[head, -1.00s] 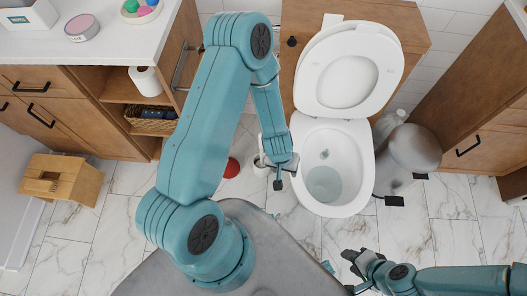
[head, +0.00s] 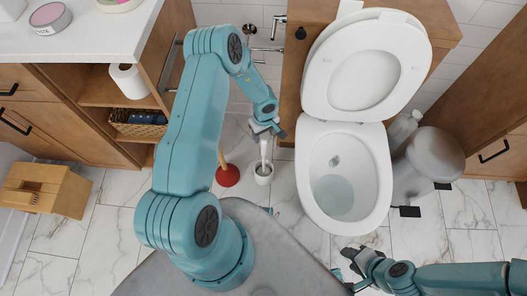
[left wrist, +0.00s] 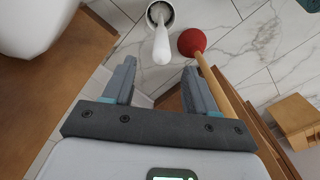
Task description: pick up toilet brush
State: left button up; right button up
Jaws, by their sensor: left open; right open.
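The toilet brush (head: 264,155) has a white handle and stands in a round holder (head: 263,177) on the floor, left of the toilet. In the left wrist view the white handle (left wrist: 161,46) rises from the dark-mouthed holder (left wrist: 150,16), ahead of and between the fingers. My left gripper (head: 266,133) is open above the brush, at the top end of its handle; in the wrist view the jaws (left wrist: 157,85) are apart with nothing between them. My right gripper (head: 352,262) is open and empty over the floor in front of the toilet.
A red plunger (head: 228,174) with a wooden handle stands just left of the brush. The white toilet (head: 345,180) has its lid up on the right. A grey bin (head: 432,160) is beyond it. A wooden stool (head: 45,188) stands at left near the cabinet (head: 95,85).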

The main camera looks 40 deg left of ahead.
aim_at(264, 146)
pick_arm(q)
notch_tip(264, 146, down, 10)
jog(key=shift+s+r+b, duration=0.1)
jog(key=shift+r+b, duration=0.1)
jog(key=shift+b, duration=0.9)
grip_shut()
